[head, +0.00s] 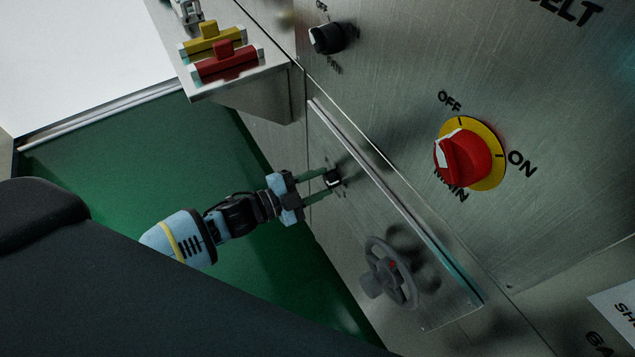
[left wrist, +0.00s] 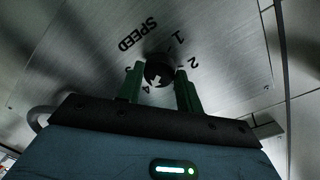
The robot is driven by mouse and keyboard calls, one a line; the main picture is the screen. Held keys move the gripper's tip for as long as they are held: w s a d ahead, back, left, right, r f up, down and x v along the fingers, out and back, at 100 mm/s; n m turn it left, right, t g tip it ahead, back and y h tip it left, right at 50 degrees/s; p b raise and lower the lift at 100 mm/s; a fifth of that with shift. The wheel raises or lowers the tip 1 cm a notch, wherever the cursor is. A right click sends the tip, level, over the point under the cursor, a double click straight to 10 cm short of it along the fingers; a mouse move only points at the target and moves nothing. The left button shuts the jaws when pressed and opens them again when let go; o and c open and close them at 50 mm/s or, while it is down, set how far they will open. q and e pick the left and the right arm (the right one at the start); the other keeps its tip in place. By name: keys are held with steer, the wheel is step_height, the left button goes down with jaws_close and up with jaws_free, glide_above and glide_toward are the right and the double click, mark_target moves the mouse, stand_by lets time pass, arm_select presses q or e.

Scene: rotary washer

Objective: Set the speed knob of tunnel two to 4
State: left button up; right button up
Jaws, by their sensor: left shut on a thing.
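The black speed knob (head: 333,178) is on the steel panel, small in the head view. It also shows in the left wrist view (left wrist: 158,72), with the word SPEED and the digits 1 to 4 printed around it. A white mark shows on its lower face near the 4, but I cannot tell its exact setting. My left gripper (head: 323,183) is shut on this knob, one green finger (left wrist: 131,84) on each side. The fingers hide part of the dial. My right gripper is not in view.
A clear ledge (head: 390,205) sticks out just right of the knob, with a grey handwheel (head: 390,272) below. A red switch on a yellow disc (head: 488,152) and another black knob (head: 327,38) are on the panel. Red (head: 226,66) and yellow (head: 212,42) blocks sit on a bracket above.

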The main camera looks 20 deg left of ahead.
arm_select(q)
steer(key=o, duration=1)
steer(key=shift+s, duration=0.1)
steer(key=shift+v, duration=3.85)
